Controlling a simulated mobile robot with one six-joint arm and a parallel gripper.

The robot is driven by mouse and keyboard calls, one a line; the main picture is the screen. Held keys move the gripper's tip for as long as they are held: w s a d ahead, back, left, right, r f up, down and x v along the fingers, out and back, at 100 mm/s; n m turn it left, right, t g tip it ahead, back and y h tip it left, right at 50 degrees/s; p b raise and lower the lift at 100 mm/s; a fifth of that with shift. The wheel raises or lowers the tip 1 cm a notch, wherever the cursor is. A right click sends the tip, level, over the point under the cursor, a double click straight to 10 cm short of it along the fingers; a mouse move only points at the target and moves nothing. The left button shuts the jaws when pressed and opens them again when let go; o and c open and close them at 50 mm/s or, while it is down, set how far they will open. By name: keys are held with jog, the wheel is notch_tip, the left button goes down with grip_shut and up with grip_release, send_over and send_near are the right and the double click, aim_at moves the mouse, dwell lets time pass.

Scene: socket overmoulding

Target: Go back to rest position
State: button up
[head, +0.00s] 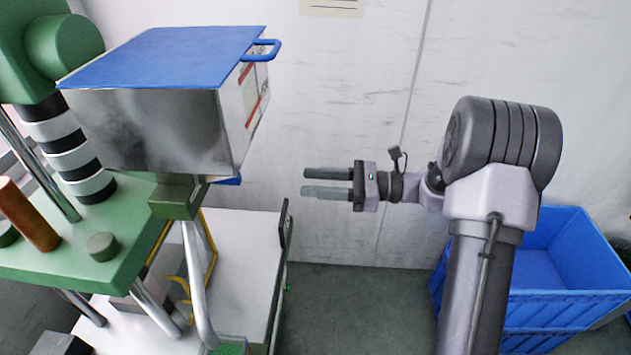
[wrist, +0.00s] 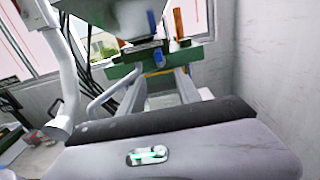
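My gripper (head: 327,182) is in the middle of the head view, pointing left and held in the air in front of the pale wall. Its two fingers lie almost parallel with a narrow gap between them, and nothing shows between them. It is well to the right of the machine and touches nothing.
A green machine (head: 121,228) with a blue-topped metal box (head: 145,130) stands at the left, above a white table (head: 240,257). The machine also shows in the wrist view (wrist: 122,72). A blue crate (head: 575,308) is at the right behind my arm. Grey floor (head: 352,310) between is clear.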

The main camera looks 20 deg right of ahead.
dwell(0.3)
jog(key=s+a+f+n+g+h+b, duration=0.2)
jog(key=s+a+f+n+h+b, duration=0.15)
jog(key=s, duration=0.25)
jog(key=s+a+f+n+g+h+b, duration=0.2)
jog(key=s+a+n+h+b, duration=0.15)
jog(key=s, duration=0.35)
jog(key=s+a+f+n+g+h+b, duration=0.1)
jog(key=s+a+f+n+h+b, duration=0.1)
jog(key=s+a+n+h+b, duration=0.25)
jog(key=s+d+f+n+t+h+b, duration=0.3)
jog(key=s+d+f+n+t+b, duration=0.1)
jog(key=s+d+n, duration=0.2)
jog(key=shift+s+d+t+b, duration=0.3)
jog(key=shift+s+d, duration=0.3)
jog(key=shift+s, duration=0.15)
jog(key=shift+h, duration=0.25)
